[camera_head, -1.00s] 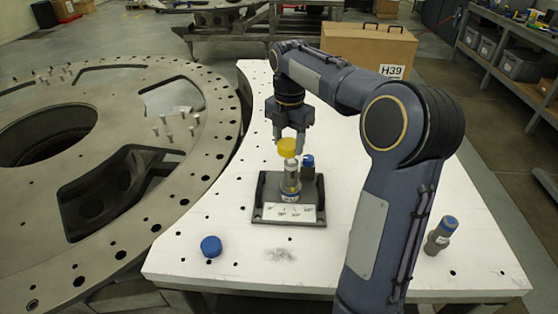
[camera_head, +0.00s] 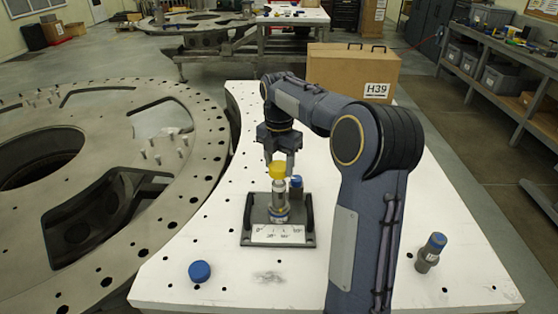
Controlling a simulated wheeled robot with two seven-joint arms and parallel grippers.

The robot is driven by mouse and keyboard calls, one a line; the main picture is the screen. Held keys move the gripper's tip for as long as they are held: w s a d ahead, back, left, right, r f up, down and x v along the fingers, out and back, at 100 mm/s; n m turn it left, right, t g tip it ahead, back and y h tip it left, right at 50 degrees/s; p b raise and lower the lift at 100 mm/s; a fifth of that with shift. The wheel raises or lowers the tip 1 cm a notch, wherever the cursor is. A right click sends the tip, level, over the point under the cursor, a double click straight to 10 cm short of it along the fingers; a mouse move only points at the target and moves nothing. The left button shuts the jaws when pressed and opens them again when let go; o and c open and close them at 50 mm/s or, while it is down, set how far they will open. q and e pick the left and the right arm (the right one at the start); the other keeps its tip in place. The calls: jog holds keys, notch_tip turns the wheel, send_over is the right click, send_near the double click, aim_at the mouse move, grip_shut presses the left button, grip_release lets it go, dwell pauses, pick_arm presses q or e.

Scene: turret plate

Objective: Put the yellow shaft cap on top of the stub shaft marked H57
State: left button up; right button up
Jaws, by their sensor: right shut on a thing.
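My right gripper (camera_head: 279,161) is shut on the yellow shaft cap (camera_head: 276,174), with its fingers pointing down. The cap is directly above the upper end of a silver stub shaft (camera_head: 279,203). I cannot tell whether it touches the shaft. This shaft stands upright in a dark grey holder (camera_head: 249,238). Its marking is too small to read. A second shaft with a blue top (camera_head: 296,184) stands just behind it to the right, partly hidden. My left gripper is not in view.
A loose blue cap (camera_head: 199,271) lies at the front left of the white table (camera_head: 190,238). A box marked H39 (camera_head: 340,73) stands at the back. A large turret plate (camera_head: 200,150) lies left.

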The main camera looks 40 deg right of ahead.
aim_at(279, 182)
jog(key=shift+f+b, duration=0.8)
jog(key=shift+f, duration=0.2)
jog(key=shift+f+b, duration=0.65)
jog(key=shift+f, duration=0.8)
jog(key=o, duration=1)
notch_tip(279, 182, up, 8)
jog(key=shift+f, duration=0.15)
